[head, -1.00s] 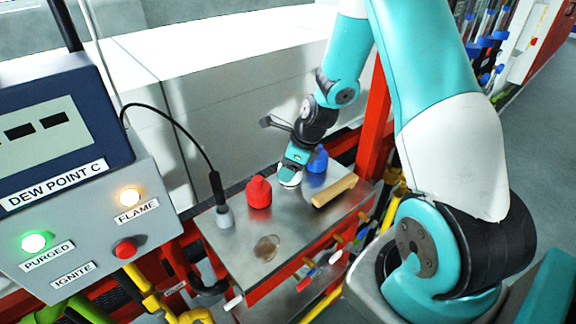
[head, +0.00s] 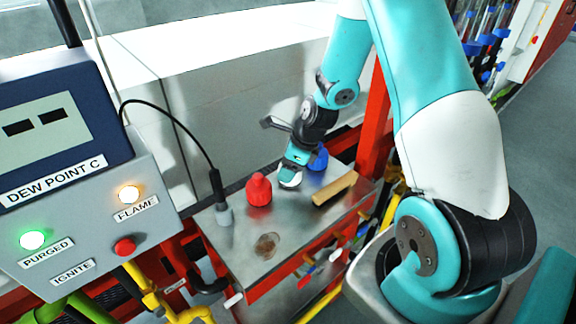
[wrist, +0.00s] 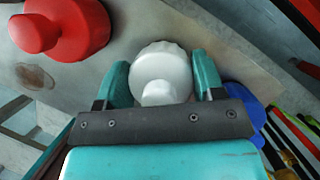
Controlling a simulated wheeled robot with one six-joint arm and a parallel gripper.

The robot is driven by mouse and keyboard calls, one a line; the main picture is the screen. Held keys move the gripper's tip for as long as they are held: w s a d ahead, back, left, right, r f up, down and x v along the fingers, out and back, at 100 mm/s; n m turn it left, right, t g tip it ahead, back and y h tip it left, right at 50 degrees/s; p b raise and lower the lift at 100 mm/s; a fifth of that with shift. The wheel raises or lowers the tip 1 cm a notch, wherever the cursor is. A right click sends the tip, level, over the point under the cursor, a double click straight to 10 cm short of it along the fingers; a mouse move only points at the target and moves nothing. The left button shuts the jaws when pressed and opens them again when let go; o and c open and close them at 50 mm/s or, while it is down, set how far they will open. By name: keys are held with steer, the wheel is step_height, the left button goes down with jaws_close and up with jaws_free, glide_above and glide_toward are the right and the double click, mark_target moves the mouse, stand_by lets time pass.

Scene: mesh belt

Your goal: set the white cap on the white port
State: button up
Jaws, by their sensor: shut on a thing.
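The white cap (wrist: 162,66), round and ribbed with a knob, is between the two fingers of my gripper (wrist: 163,82), which is shut on it. In the head view the white cap (head: 290,179) shows as a small pale shape under my gripper (head: 291,171), low over the metal bench top, between the red and blue caps. I cannot tell whether it touches anything below. The white port is not visible; the cap and gripper may hide it.
A red cap (head: 258,190) stands left of my gripper and a blue cap (head: 318,160) close on its right. A wooden bar (head: 335,188) lies in front to the right. A cabled probe (head: 222,205) stands at the left of the metal bench (head: 300,232), which has a brown stain (head: 267,245).

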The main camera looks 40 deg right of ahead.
steer(key=shift+f, duration=0.2)
steer(key=o, duration=0.7)
steer(key=shift+c, duration=0.2)
steer(key=shift+r, duration=0.1)
steer(key=p+v, duration=0.9)
steer(key=v, duration=0.2)
